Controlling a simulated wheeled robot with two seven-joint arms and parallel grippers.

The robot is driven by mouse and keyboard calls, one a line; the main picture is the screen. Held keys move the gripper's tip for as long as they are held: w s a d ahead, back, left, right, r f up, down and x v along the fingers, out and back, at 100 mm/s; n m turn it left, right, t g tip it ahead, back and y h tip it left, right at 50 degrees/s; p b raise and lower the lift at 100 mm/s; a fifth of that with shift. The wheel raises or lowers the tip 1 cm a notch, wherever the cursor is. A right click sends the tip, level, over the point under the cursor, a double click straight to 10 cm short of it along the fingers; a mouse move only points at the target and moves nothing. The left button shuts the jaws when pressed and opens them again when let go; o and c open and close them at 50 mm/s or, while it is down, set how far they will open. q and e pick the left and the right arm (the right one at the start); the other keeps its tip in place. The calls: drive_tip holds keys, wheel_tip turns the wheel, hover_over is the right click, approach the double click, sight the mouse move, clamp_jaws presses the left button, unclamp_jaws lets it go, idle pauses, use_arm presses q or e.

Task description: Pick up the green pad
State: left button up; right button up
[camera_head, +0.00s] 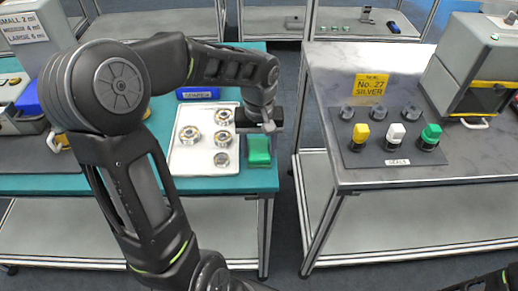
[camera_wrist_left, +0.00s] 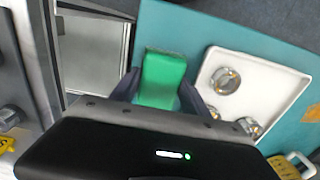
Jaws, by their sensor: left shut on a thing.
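The green pad (camera_head: 259,150) is at the right edge of the teal table, just right of the white tray. My left gripper (camera_head: 268,127) reaches down over its far end in the head view. In the left wrist view the green pad (camera_wrist_left: 161,80) lies between the two dark fingers of my left gripper (camera_wrist_left: 158,95), which are shut on it. Whether the pad still touches the table I cannot tell. My right gripper is not in view.
The white tray (camera_head: 203,166) with several metal rings stands close beside the pad. A blue box (camera_head: 198,93) is behind it. Across a gap, a grey table (camera_head: 350,180) holds yellow, white and green seals, a yellow sign (camera_head: 370,86) and a machine (camera_head: 474,68).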

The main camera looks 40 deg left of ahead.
sight(259, 148)
use_arm(q)
wheel_tip(259, 148, up, 10)
drive_tip(key=shift+b, duration=0.4)
idle(0.4)
